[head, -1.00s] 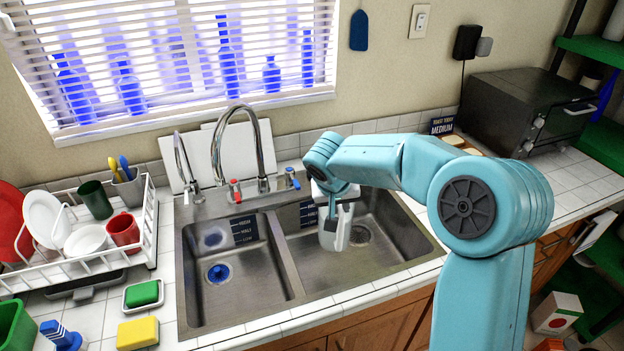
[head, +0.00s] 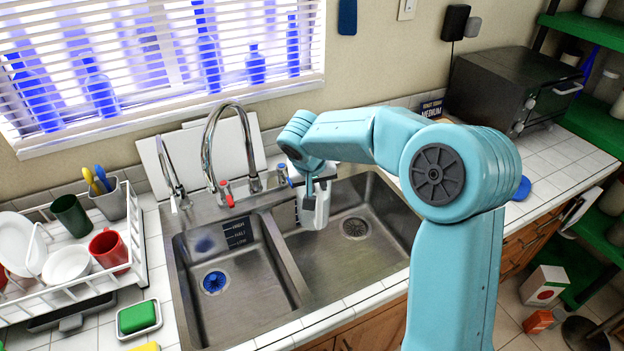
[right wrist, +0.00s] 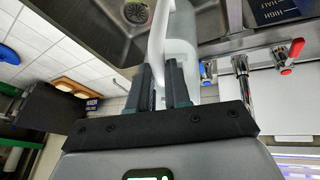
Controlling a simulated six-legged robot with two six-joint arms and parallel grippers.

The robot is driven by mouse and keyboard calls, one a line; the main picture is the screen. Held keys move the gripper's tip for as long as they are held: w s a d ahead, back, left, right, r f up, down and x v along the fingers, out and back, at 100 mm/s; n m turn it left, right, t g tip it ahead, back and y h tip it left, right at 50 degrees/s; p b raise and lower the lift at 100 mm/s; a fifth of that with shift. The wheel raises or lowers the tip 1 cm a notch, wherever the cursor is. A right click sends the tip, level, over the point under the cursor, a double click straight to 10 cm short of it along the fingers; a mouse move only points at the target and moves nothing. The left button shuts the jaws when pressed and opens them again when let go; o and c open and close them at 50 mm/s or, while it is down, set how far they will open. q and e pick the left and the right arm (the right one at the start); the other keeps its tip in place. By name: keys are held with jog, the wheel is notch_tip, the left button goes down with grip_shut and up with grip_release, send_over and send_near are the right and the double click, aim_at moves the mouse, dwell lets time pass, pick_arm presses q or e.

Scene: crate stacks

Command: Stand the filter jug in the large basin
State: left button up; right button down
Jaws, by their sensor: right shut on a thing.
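The filter jug (head: 312,212) is a white and clear jug with a pale handle. It hangs roughly upright in my right gripper (head: 320,182), at the back left of the right-hand basin (head: 345,272), close to the divider. I cannot tell whether its base touches anything. The right-hand basin looks the larger of the two and has a grey drain. In the right wrist view my right gripper (right wrist: 163,72) is shut on the jug's handle, and the jug (right wrist: 183,48) partly shows beyond the fingers. My left gripper is not in view.
The left basin (head: 232,318) has a blue drain. Two taps (head: 208,150) rise behind the sink. A dish rack (head: 140,235) with crockery and a green sponge (head: 138,316) are on the left. A toaster oven (head: 505,90) stands at the back right. The right-hand basin's front is clear.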

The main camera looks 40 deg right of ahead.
aim_at(317, 226)
jog(key=shift+d+f, duration=0.2)
jog(key=shift+f, duration=0.2)
notch_tip(317, 226, down, 12)
jog(key=b, duration=0.8)
jog(key=shift+f, duration=0.25)
jog(key=shift+a+f+b, duration=0.1)
jog(key=shift+f+b, duration=0.45)
jog(key=shift+b, duration=0.3)
jog(key=shift+f, duration=0.1)
jog(key=shift+f+b, duration=0.5)
jog(key=shift+b, duration=0.2)
jog(key=c, duration=1)
grip_release()
jog(key=shift+s, duration=0.1)
